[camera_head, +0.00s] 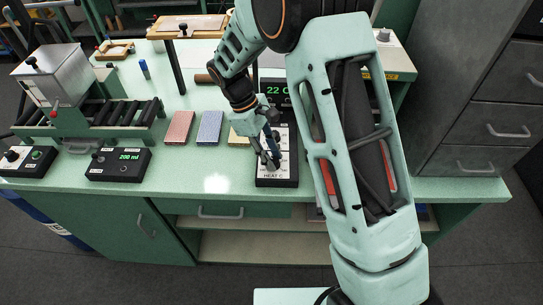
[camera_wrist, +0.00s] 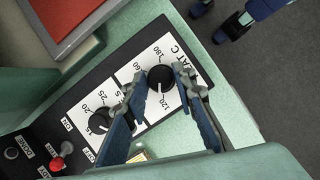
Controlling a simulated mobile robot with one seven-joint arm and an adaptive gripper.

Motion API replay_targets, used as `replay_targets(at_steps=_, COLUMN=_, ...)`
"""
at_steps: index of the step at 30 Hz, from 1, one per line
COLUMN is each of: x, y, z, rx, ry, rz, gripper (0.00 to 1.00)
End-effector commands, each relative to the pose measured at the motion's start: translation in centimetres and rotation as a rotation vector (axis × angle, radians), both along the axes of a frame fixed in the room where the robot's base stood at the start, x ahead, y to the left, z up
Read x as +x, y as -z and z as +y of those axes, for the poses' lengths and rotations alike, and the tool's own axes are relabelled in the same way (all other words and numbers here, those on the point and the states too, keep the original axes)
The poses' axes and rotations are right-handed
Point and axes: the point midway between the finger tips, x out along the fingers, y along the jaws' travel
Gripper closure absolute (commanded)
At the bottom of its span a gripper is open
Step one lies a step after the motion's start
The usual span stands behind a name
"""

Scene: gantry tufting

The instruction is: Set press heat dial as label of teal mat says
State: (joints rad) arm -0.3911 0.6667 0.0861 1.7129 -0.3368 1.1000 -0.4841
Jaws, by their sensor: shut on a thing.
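The black heat dial (camera_wrist: 161,78) sits on a white panel plate marked "HEAT C". In the wrist view, numbers including 180 and 120 show around it, and some are partly hidden. My gripper (camera_wrist: 162,76) is shut on this dial, one finger on each side. In the head view my gripper (camera_head: 270,158) points down at the "HEAT C" end of the control box (camera_head: 278,182). The dial is mostly hidden there. The display (camera_head: 277,90) reads about 22 C. I cannot make out a teal mat or a readable mat label.
A second black dial (camera_wrist: 98,121), with 15, 20 and 25 around it, and a red-capped switch (camera_wrist: 58,163) share the panel. Red (camera_head: 179,128) and blue (camera_head: 209,128) blocks lie left of the box. A roller machine (camera_head: 100,120) stands further left. The bench front is clear.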

Motion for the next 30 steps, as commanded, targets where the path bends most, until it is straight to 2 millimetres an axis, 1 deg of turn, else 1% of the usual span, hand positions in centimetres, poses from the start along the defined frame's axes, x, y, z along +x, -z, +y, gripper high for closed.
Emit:
replay_targets(at_steps=3, x=0.15, y=0.02, z=-0.09, rx=0.001, ry=0.116, rz=-0.001, gripper=0.99)
replay_targets(at_steps=18, x=0.33, y=0.03, z=-0.34, rx=-0.001, ry=0.581, rz=0.0, gripper=0.99)
replay_targets(at_steps=24, x=0.37, y=0.0, z=-0.39, rx=-0.001, ry=0.735, rz=0.0, gripper=0.99)
replay_targets(at_steps=30, x=0.37, y=-0.02, z=-0.45, rx=-0.001, ry=0.845, rz=-0.001, gripper=0.99)
